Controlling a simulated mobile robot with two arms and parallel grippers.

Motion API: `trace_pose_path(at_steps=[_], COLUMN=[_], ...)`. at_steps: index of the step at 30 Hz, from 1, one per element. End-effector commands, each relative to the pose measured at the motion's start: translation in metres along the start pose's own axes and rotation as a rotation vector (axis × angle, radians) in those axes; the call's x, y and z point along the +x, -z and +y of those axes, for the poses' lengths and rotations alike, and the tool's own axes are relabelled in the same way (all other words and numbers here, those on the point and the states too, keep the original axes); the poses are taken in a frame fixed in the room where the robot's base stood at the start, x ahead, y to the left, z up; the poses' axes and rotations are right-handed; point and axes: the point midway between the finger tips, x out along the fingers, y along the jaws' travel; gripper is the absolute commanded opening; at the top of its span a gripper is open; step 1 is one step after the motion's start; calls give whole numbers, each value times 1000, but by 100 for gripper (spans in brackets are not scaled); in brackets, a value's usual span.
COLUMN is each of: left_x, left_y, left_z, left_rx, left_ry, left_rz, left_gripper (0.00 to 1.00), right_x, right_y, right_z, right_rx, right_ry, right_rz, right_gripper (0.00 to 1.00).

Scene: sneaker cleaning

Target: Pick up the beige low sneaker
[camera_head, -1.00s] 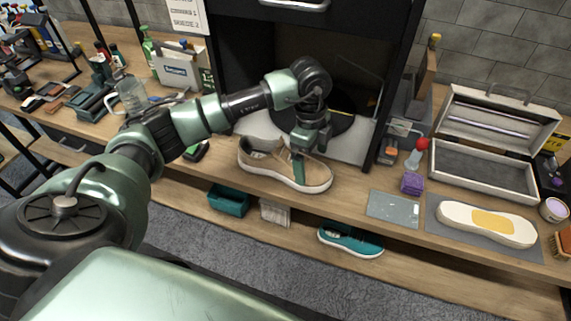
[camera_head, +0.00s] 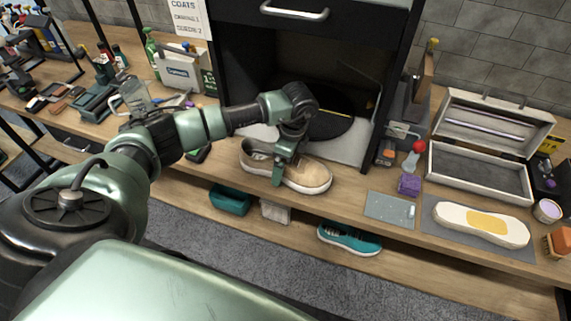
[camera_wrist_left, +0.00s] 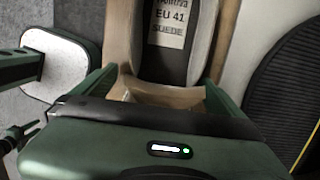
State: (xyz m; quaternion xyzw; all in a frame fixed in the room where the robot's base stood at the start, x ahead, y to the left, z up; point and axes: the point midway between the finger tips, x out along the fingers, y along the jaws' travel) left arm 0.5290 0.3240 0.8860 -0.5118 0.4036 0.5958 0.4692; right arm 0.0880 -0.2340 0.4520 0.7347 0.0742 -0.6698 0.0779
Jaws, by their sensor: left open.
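The beige low sneaker (camera_head: 312,177) stands on the wooden bench in front of the black cabinet, its toe to the right. My left gripper (camera_head: 284,172) is over the middle of the sneaker, pointing down. In the left wrist view the open fingers of my left gripper (camera_wrist_left: 158,88) stand on either side of the sneaker (camera_wrist_left: 122,62). The insole label reading "EU 41 SUEDE" (camera_wrist_left: 168,22) shows inside the shoe. Whether the fingers touch the shoe's sides cannot be told. My right gripper is not in view.
The dark cabinet with a round black turntable (camera_head: 330,120) stands behind the sneaker. A teal shoe (camera_head: 348,239) and a teal bin (camera_head: 230,200) are on the shelf below. A grey plate (camera_head: 390,207), purple block (camera_head: 409,184) and white sole (camera_head: 482,224) lie to the right.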

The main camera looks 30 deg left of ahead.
Motion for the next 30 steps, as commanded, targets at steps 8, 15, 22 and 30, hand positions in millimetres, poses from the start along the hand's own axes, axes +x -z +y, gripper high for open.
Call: trace_pose_path(at_steps=[8, 15, 22, 30], left_x=[0, -1, -17, -69], left_y=[0, 0, -2, -10], left_z=[0, -1, -2, -2], left_rx=[0, 0, -1, 0], left_ry=[0, 2, 7, 7], left_rz=[1, 2, 3, 3], left_gripper=[47, 24, 24, 24], right_x=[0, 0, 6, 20], right_y=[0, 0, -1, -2], right_z=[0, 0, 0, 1], right_rx=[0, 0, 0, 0], right_ry=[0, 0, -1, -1], right_rz=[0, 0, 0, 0], right_gripper=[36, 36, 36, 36])
